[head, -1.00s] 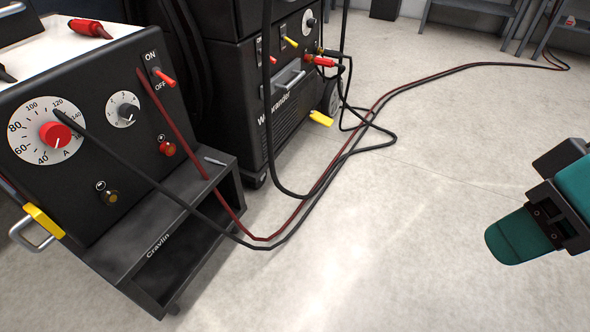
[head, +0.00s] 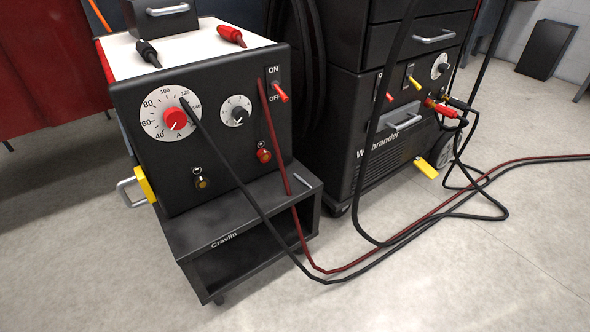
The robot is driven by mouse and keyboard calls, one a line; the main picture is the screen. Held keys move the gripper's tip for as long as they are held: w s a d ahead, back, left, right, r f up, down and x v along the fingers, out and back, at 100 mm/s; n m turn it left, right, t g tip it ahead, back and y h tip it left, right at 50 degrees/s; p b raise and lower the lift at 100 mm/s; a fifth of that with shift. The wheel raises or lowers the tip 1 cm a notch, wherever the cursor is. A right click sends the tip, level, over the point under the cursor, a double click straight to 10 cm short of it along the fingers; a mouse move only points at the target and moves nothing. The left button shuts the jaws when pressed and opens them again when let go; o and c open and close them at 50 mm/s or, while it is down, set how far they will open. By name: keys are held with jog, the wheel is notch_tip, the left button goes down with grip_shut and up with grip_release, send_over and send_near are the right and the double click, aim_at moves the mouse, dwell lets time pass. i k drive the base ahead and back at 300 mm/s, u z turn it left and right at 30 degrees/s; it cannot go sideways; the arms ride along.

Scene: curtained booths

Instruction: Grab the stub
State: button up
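A short thin grey rod, which looks like the stub (head: 303,177), lies on the right part of the black ledge (head: 228,222) at the front of the Cravlin welding machine (head: 150,97). It lies close to the foot of the machine's front panel, just right of where the red cable passes. Nothing covers it. My gripper is not in view, so its state does not show.
Black and red cables (head: 345,268) hang from the front panel and run over the floor to the right. The larger Welbrander machine (head: 385,140) stands behind at right. Red and black plugs lie on the white top.

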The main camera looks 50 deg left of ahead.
aim_at(296, 176)
jog(key=u, duration=0.8)
jog(key=i, duration=1.45)
jog(key=u, duration=0.95)
